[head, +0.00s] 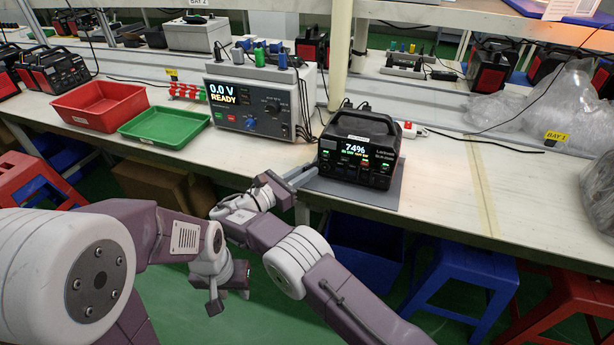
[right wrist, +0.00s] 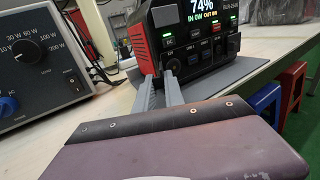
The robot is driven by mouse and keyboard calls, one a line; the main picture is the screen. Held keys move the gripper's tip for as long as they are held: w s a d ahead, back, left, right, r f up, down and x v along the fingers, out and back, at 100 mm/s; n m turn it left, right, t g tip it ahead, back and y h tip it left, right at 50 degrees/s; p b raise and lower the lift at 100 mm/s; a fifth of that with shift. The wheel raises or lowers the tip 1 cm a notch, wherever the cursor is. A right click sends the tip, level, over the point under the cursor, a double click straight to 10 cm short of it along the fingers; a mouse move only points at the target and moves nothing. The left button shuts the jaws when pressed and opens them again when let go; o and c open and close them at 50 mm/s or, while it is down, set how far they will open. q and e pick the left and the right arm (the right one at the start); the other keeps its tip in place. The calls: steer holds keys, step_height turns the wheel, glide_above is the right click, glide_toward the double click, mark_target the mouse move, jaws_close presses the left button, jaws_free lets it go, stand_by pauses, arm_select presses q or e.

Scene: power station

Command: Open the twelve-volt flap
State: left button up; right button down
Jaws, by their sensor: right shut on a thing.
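The black power station (head: 384,148) stands on a grey mat (head: 396,199), its front screen reading 74%. It also shows in the right wrist view (right wrist: 148,45). My right gripper (head: 312,176) is at the lower left of its front. In the right wrist view its two grey fingers (right wrist: 160,80) are close together on a small dark part below the lit DC button (right wrist: 168,37). That part seems to be the twelve-volt flap; the fingertips mostly hide it, and I cannot tell how far it is open. My left gripper (head: 224,294) hangs low before the bench, away from the station.
A grey power supply (head: 222,114) reading 0.0 V READY stands left of the station. Green (head: 165,126) and red (head: 98,104) trays lie further left. A white power strip (head: 411,131) and cables lie behind right. The bench right of the mat is clear.

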arm_select(q)
steer(key=shift+f, duration=0.35)
arm_select(e)
steer(key=shift+w+a+r+m+g+h, duration=0.1)
steer(key=shift+w+m+g+h, duration=0.05)
steer(key=shift+m+g+h, duration=0.2)
steer(key=c, duration=1.5)
jaws_free()
